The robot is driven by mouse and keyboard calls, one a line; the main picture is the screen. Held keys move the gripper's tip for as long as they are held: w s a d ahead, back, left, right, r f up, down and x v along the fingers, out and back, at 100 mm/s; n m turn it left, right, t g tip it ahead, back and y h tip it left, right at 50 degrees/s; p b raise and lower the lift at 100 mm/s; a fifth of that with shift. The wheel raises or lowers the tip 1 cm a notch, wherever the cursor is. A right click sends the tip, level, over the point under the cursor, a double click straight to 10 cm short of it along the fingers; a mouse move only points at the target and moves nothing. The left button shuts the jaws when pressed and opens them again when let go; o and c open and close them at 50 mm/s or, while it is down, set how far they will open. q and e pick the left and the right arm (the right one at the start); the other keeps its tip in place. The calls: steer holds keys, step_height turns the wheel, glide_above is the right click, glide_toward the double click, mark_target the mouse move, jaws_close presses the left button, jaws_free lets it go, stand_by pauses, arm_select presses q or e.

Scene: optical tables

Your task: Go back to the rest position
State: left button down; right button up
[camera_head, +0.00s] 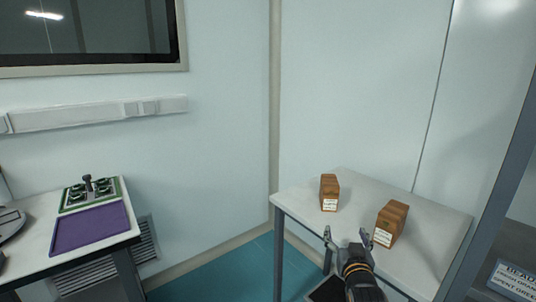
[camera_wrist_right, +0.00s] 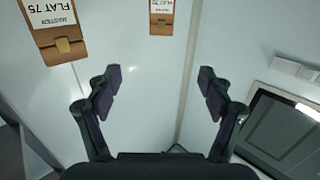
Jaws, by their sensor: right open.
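My right gripper (camera_head: 347,238) is open and empty in the head view, by the left front part of the right table (camera_head: 290,203). A brown box (camera_head: 329,193) stands beyond it, and a second brown box (camera_head: 390,224) stands to its right. In the right wrist view the two fingers of the gripper (camera_wrist_right: 158,76) are spread with nothing between them. One box with a "MASTER FLAT 75" label (camera_wrist_right: 52,32) shows upside down at the upper left there, and another box (camera_wrist_right: 162,17) at the top. My left gripper is not in view.
At the left, another table (camera_head: 36,230) carries a purple mat (camera_head: 90,227) and a green-edged tray (camera_head: 77,201) with dark round items. A dark-framed window (camera_head: 90,30) is in the wall. Teal floor (camera_head: 215,277) lies free between the tables. A labelled dark unit (camera_head: 515,280) stands at the right edge.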

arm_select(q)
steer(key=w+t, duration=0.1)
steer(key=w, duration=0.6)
arm_select(e)
steer(key=s+d+f+g, duration=0.2)
steer(key=s+f+g, duration=0.25)
steer(key=f, duration=0.55)
steer(key=s+f+n+g+y, duration=0.1)
steer(key=s+f+g, duration=0.45)
steer(key=s, duration=0.75)
steer(key=s+f+n+g, duration=0.1)
steer(key=s+f+g, duration=0.45)
steer(key=s, duration=0.75)
step_height(320, 180, down, 22)
steer(key=s+d+p, duration=0.3)
steer(key=p, duration=0.3)
arm_select(q)
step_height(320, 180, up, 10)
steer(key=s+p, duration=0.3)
steer(key=p, duration=0.1)
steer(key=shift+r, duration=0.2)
arm_select(e)
steer(key=s+f, duration=0.6)
steer(key=s, duration=0.3)
steer(key=s+d+f, duration=0.1)
steer(key=s+f, duration=0.4)
steer(key=s, duration=0.4)
steer(key=shift+f, duration=0.4)
